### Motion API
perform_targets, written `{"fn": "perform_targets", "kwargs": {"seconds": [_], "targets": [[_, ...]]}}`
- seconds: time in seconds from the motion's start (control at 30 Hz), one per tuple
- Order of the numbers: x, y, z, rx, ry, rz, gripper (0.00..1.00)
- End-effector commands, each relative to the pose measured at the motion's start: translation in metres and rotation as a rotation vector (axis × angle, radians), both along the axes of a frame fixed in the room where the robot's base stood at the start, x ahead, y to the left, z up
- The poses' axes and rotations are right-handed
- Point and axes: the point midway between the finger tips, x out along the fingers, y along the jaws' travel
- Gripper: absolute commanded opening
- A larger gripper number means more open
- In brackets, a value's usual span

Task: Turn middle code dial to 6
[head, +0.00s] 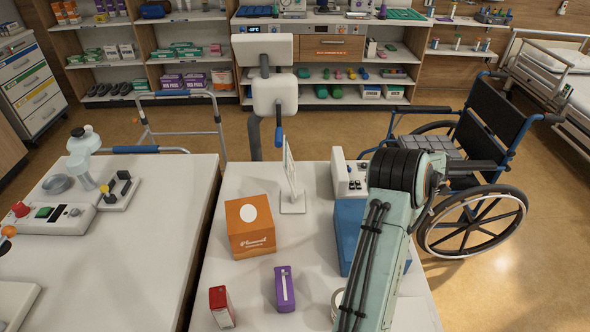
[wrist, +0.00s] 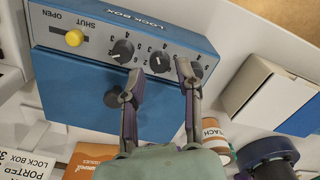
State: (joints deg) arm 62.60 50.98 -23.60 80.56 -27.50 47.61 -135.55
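The blue lock box (wrist: 75,95) fills the upper left of the wrist view, its grey dial panel tilted in the picture. The middle code dial (wrist: 159,64) is a black knob with a small pale mark; its exact setting is too small to read. The left dial (wrist: 121,50) is visible, and the right dial is mostly hidden by a finger. My gripper (wrist: 160,76) is open, one fingertip on each side of the middle dial; I cannot tell whether they touch it. In the head view the lock box (head: 349,228) is partly behind my arm, and my gripper is hidden.
A yellow knob (wrist: 74,38) sits by the SHUT and OPEN marks. A white box (wrist: 262,92), a bottle (wrist: 212,134) and a dark round object (wrist: 268,157) lie right of my gripper. An orange box (head: 250,228) and purple box (head: 284,289) stand left on the table.

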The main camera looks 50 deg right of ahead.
Motion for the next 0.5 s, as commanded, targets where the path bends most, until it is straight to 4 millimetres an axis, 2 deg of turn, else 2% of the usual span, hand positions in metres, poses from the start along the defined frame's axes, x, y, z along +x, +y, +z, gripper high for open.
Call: {"fn": "perform_targets", "kwargs": {"seconds": [0.03,0.23,0.5], "targets": [[0.001,-0.001,0.013,-0.006,-0.002,-0.001,0.33],[0.003,0.000,0.058,-0.006,-0.007,0.001,0.33],[0.058,0.018,0.083,-0.019,-0.123,0.073,0.33]]}}
